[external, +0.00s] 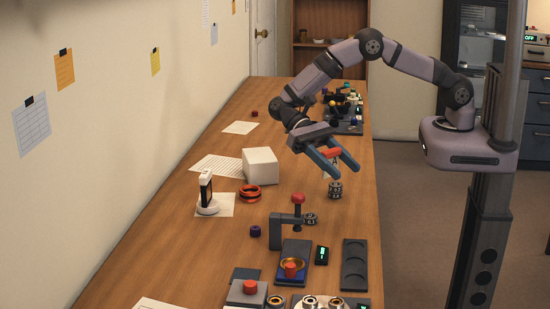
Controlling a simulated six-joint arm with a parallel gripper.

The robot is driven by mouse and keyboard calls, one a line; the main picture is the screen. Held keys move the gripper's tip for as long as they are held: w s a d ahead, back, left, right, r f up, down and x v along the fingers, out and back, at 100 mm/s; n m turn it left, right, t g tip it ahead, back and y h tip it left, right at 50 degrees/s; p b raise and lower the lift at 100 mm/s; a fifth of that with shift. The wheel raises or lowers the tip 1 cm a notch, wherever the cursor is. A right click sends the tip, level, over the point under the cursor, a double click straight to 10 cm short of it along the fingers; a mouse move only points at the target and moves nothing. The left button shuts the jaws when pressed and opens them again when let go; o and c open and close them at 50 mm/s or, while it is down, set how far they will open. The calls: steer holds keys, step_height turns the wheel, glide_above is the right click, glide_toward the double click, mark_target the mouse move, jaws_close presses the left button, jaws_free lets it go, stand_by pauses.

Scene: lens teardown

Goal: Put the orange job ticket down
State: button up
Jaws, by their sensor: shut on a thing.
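My gripper (347,172), with two blue fingers, is over the right part of the wooden table, pointing down and toward the camera. A pale sheet shows partly below and behind the fingers. A dark ringed cylinder (335,189) stands on the table just below the fingertips.
A white block (260,166), an orange-red ring (250,192) and a white stand (207,195) are to the left. A grey press with a red knob (298,199), a dark slotted tray (354,265) and several small parts are in front. Bare table (150,250) lies at front left.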

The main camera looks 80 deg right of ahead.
steer(key=w+a+r+m+t+y+b, duration=0.2)
steer(key=w+a+r+m+t+b, duration=0.15)
steer(key=a, duration=0.65)
steer(key=w+a+r+m+t+y+b, duration=0.2)
steer(key=w+a+r+m+t, duration=0.15)
steer(key=a, duration=0.55)
steer(key=w+a+f+m+t+b, duration=0.1)
steer(key=w+a+f+b, duration=0.1)
steer(key=w, duration=0.5)
steer(key=w+a+f+m+t+b, duration=0.1)
steer(key=w+a+f+t+b, duration=0.1)
steer(key=w, duration=0.5)
steer(key=shift+a+f+m+b, duration=0.3)
steer(key=shift+a+f+b, duration=0.15)
steer(key=shift+f+b, duration=0.3)
steer(key=shift+f, duration=4.9)
steer(key=shift+f+b, duration=0.4)
steer(key=shift+b, duration=0.15)
